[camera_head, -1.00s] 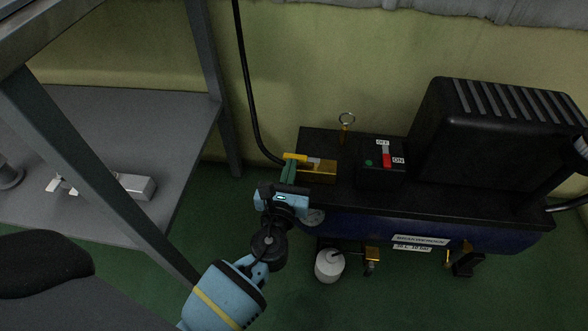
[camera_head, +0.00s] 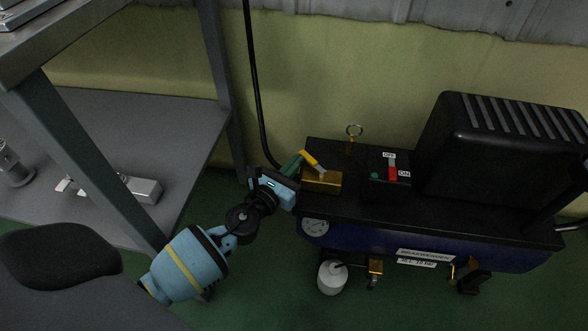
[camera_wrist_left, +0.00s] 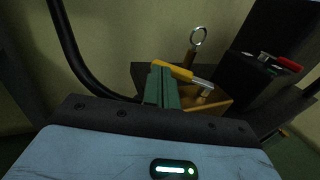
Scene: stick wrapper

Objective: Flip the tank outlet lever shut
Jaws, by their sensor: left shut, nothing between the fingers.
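The outlet lever has a yellow handle (camera_head: 309,158) on a grey metal stem, fixed to a brass valve block (camera_head: 322,184) on the left end of the tank's black top. The handle slants up and to the left from the block. In the left wrist view the yellow handle (camera_wrist_left: 177,70) lies just behind and right of my fingertips. My left gripper (camera_head: 300,157) is shut and empty, its green fingers beside the handle's outer end. I cannot tell whether they touch it. My right gripper is not in view.
A black hose (camera_head: 256,90) runs down the wall to the valve. A switch box (camera_head: 389,176) and a black ribbed housing (camera_head: 500,145) stand to the right on the tank top. A ring pull (camera_head: 354,132) rises behind the block. Table legs (camera_head: 90,155) stand at left.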

